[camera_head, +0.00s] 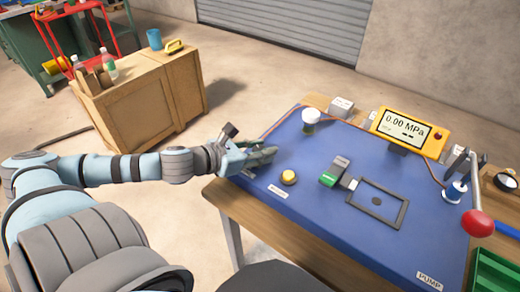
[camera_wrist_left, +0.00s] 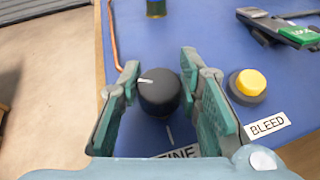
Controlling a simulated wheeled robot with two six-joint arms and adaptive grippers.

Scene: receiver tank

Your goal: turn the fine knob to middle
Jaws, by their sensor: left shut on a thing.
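The fine knob (camera_wrist_left: 158,92) is a round black knob on the blue panel, seen from above in the left wrist view. Its white pointer line points to the left there. A white tick and the partly covered FINE label (camera_wrist_left: 175,152) lie below it. My left gripper (camera_wrist_left: 160,85) has its two teal fingers on either side of the knob, shut on it. In the head view my left gripper (camera_head: 258,157) is at the panel's left edge and hides the knob. My right gripper is in neither view.
The yellow BLEED button (camera_wrist_left: 250,83) sits close to the right finger; it also shows in the head view (camera_head: 288,178). The blue panel (camera_head: 330,225) carries a white-topped knob (camera_head: 311,116), a green block (camera_head: 330,178), a gauge reading 0.00 MPa (camera_head: 408,129) and a red-balled pump lever (camera_head: 477,223).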

